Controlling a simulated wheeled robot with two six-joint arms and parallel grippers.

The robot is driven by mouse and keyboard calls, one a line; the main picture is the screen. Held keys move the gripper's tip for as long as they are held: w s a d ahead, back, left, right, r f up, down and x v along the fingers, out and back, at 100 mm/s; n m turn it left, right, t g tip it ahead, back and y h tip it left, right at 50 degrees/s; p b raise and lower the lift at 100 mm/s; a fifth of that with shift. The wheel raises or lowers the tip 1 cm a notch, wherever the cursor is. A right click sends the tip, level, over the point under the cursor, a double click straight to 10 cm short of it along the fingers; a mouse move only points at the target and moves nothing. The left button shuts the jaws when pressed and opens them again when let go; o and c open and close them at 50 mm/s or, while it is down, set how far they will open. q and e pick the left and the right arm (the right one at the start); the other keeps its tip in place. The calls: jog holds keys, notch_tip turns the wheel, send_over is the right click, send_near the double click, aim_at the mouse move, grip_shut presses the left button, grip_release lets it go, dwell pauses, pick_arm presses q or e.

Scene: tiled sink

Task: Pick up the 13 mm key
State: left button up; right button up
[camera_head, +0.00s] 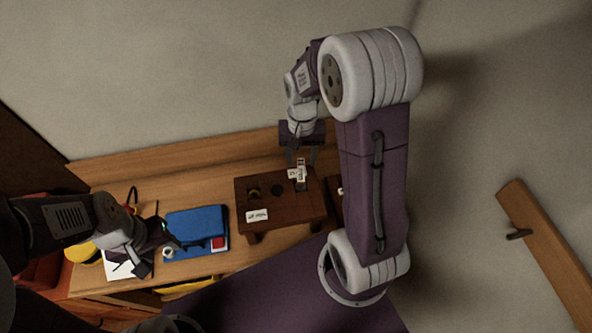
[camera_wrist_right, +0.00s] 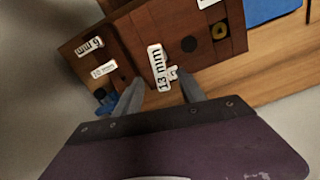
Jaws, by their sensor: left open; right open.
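A white tag reading "13 mm" (camera_wrist_right: 157,67) shows in the right wrist view at the dark wooden block (camera_wrist_right: 215,55). In the head view a white tag (camera_head: 300,169) stands at the back right of the block (camera_head: 290,210). I cannot make out the key's body apart from this tag. My right gripper (camera_wrist_right: 161,88) is open, with its fingertips on either side of the tag's lower end; I cannot tell whether they touch it. In the head view the right gripper (camera_head: 301,158) points down at the block. My left gripper (camera_head: 158,243) is open and empty, beside a blue case.
Another wooden block with tags reading "9 mm" (camera_wrist_right: 88,45) and "10 mm" (camera_wrist_right: 103,71) adjoins at left in the wrist view. The blue case (camera_head: 196,224) and a yellow round thing (camera_head: 83,253) lie on the left of the wooden bench (camera_head: 170,195).

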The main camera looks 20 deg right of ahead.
aim_at(301, 169)
jog(key=shift+f, duration=0.35)
jog(key=shift+w+a+f, duration=0.1)
jog(key=shift+w, duration=0.05)
jog(key=f, duration=0.1)
jog(key=f+p, duration=0.1)
jog(key=f, duration=0.2)
jog(key=shift+s+f+p, duration=0.35)
jog(key=shift+f, duration=0.25)
grip_shut()
